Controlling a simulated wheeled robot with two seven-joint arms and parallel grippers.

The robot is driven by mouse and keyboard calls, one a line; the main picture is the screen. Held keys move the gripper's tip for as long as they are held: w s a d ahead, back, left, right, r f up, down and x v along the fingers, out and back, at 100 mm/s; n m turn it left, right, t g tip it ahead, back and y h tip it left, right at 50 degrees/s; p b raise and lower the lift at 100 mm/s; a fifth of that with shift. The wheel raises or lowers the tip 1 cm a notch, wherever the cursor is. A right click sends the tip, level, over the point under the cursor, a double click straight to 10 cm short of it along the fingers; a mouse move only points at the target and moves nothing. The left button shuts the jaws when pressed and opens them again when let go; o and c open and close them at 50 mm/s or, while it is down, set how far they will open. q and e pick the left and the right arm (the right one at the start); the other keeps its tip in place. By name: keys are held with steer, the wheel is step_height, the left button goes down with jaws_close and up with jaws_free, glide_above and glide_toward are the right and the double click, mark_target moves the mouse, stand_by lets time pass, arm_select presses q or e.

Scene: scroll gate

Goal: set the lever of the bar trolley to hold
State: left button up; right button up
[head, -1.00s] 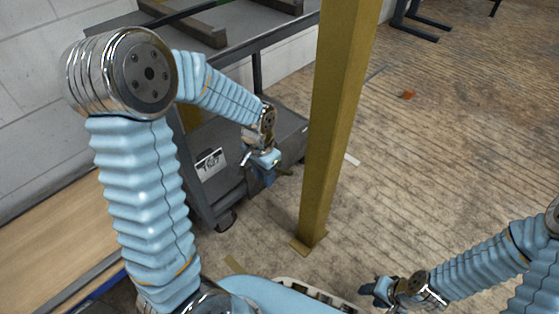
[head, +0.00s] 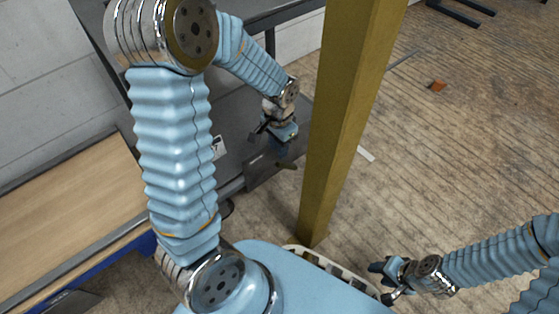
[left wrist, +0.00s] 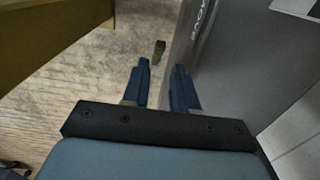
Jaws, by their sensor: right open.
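The grey bar trolley (head: 259,174) stands behind and left of the yellow post, partly hidden by my left arm. A short olive-green piece, seemingly its lever (head: 287,166), sticks out by the trolley's end; it also shows in the left wrist view (left wrist: 160,51). My left gripper (head: 284,152) is just above this lever in the head view. In the left wrist view its two blue fingers (left wrist: 162,82) are apart with nothing between them, and the lever lies beyond the tips. My right gripper (head: 376,268) is open and empty, low at the right.
The yellow post (head: 342,120) stands close to the right of my left gripper. The trolley's grey side panel (left wrist: 240,65) with partly visible lettering is close beside the right finger. A wooden-topped bench (head: 65,215) is at the left. Open floor (head: 460,150) lies right of the post.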

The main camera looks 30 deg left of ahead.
mark_target(279, 163)
arm_select(q)
step_height(279, 163, down, 7)
steer(key=shift+r+b, duration=0.2)
steer(key=shift+b, duration=0.55)
jaws_close()
